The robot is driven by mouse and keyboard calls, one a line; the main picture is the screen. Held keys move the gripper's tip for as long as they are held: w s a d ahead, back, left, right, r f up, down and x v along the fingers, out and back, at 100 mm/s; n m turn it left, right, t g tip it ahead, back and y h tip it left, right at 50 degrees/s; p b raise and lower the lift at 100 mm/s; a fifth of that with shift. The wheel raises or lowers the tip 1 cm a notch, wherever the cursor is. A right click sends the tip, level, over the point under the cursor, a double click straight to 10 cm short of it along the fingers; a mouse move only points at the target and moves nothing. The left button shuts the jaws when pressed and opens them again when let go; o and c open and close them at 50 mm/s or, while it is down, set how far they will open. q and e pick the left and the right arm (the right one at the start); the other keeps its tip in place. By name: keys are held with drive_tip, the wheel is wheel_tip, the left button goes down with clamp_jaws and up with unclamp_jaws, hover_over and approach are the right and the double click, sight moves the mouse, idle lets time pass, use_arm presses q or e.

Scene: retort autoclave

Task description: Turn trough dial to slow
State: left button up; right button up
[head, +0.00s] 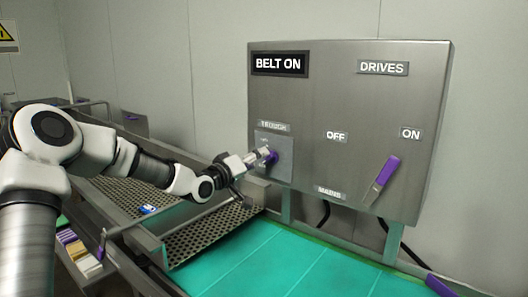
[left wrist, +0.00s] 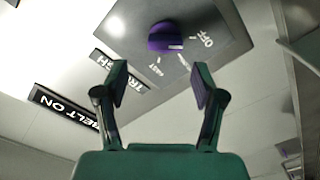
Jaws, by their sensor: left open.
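The trough dial (head: 271,156) is a purple knob on a grey plate under the TROUGH label, on the left of the steel control box (head: 330,95). In the left wrist view the dial (left wrist: 166,37) sits beyond the fingertips, with OFF and FAST marks around it; another mark is too small to read. My left gripper (head: 262,157) is at the dial plate in the head view, partly covering the dial. In the wrist view my left gripper (left wrist: 160,85) is open, its two fingers apart with nothing between them. My right gripper is not in view.
A BELT ON sign (head: 280,64) is at upper left. A green belt (head: 290,265) runs below the box. A perforated metal tray (head: 215,232) lies below my left arm.

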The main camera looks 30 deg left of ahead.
sight(266, 159)
use_arm(q)
drive_tip(key=w, duration=0.3)
drive_tip(key=w+f+p, duration=0.1)
drive_tip(key=w, duration=0.1)
drive_tip(key=shift+w+d, duration=0.2)
drive_tip(key=shift+d, duration=0.1)
drive_tip(key=shift+w+f, duration=0.2)
drive_tip(key=shift+w, duration=0.1)
drive_tip(key=shift+s+a+r, duration=0.1)
drive_tip(key=shift+s+r, duration=0.15)
drive_tip(key=shift+s, duration=0.3)
drive_tip(key=shift+c, duration=1.3)
drive_tip(key=shift+s+r, duration=0.15)
drive_tip(key=shift+s, duration=0.15)
drive_tip(key=c, duration=0.6)
drive_tip(key=shift+c, duration=1.4)
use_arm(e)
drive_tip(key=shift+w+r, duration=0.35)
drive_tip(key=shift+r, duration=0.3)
